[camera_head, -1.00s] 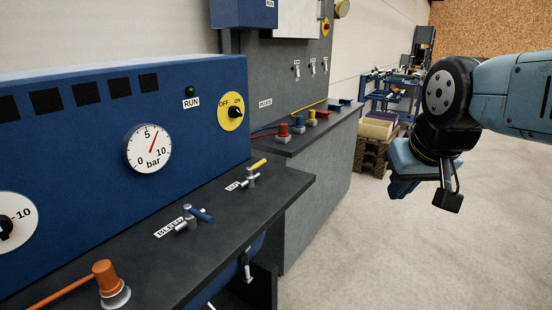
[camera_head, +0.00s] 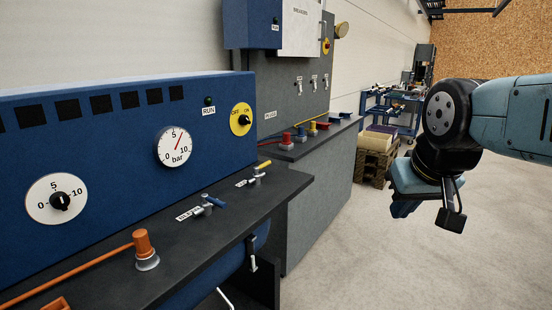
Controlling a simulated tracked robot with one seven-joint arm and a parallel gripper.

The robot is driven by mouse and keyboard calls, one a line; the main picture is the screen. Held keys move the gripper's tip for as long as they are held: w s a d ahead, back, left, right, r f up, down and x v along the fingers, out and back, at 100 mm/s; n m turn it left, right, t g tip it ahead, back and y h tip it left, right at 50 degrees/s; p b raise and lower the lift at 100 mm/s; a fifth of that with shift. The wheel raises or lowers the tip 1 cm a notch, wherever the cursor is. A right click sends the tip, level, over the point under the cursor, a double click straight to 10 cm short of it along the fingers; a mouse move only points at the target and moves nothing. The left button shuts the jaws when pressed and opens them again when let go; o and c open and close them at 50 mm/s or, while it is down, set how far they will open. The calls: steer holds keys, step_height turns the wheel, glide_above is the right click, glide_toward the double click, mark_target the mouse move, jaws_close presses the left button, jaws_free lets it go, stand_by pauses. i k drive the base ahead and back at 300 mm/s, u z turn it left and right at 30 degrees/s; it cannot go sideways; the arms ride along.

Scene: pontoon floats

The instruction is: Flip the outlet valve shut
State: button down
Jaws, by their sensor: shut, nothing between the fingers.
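The valve with a yellow lever (camera_head: 258,171) stands on the dark bench ledge, near its far end. A small white label (camera_head: 242,183) lies beside it, too small to read surely. Its lever points up and to the right in the picture. A second valve with a blue lever (camera_head: 211,203) stands nearer, beside a label that read BLEED in the earlier view. My gripper (camera_head: 402,207) hangs at the right over the floor, well apart from both valves. It is shut and empty, and its fingertips are small and partly hidden.
The blue panel (camera_head: 110,140) behind the ledge carries a bar gauge (camera_head: 174,146), a yellow OFF/ON switch (camera_head: 241,119) and a dial (camera_head: 56,199). An orange-topped fitting (camera_head: 145,250) stands on the near ledge. A grey cabinet (camera_head: 316,190) stands beyond; floor at right is clear.

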mark_target(256, 170)
steer(key=u, duration=0.15)
steer(key=i, duration=0.95)
steer(key=z, duration=0.1)
